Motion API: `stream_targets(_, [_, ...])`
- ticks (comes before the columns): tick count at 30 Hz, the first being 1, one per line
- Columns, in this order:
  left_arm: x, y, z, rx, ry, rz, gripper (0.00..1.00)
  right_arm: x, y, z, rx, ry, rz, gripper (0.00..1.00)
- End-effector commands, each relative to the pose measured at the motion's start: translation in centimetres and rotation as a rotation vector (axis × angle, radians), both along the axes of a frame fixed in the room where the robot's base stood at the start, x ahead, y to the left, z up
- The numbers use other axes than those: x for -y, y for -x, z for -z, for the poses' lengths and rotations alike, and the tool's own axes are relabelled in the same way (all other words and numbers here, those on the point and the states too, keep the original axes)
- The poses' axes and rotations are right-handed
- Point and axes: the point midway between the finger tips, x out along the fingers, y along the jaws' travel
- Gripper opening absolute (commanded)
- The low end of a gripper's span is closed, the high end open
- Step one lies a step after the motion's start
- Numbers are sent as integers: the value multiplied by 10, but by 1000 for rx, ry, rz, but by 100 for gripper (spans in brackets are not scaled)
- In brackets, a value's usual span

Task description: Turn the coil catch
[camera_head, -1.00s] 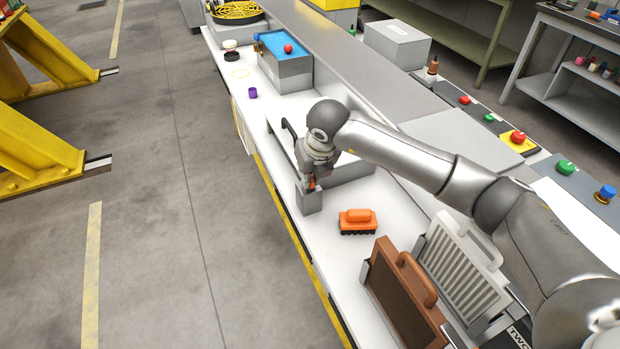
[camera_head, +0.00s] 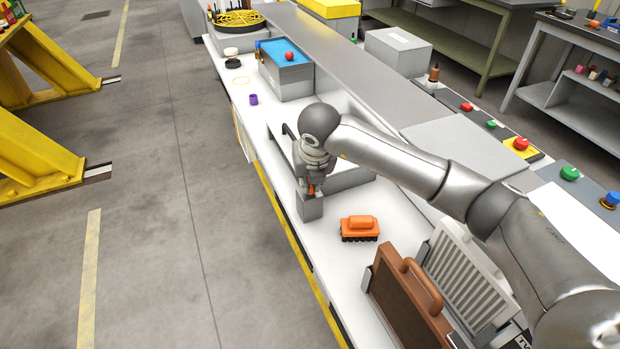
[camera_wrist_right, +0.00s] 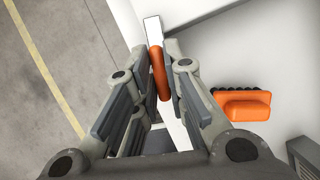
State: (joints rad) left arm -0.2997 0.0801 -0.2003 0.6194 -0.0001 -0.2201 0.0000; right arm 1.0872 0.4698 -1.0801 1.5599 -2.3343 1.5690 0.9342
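The coil catch appears as an orange-red bar (camera_wrist_right: 159,72) in the right wrist view; in the head view its small red part (camera_head: 311,190) shows on top of a grey block (camera_head: 309,208) at the bench's front edge. My right gripper (camera_head: 312,183) points down over this block. In the right wrist view the bar lies between the two fingertips of the gripper (camera_wrist_right: 157,68), close to both. I cannot tell whether the fingers press on it. My left gripper is not in view.
An orange toy-like block (camera_head: 360,228) with a black base lies just right of the grey block; a brown panel with a handle (camera_head: 405,300) and a white ribbed panel (camera_head: 465,280) stand nearer. A purple cup (camera_head: 253,99) and a blue-topped box (camera_head: 286,75) are farther along the bench.

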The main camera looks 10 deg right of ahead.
Motion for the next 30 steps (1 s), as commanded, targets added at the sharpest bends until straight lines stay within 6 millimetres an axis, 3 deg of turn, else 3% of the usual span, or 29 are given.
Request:
stream_targets(4, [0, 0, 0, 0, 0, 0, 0, 0, 0, 0, 1, 0, -1, 32])
stream_targets(16, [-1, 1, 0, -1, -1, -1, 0, 0, 2, -7, 1, 1, -2, 32])
stream_targets(30, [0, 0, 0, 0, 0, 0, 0, -1, 36, -90, 3, 1, -2, 32])
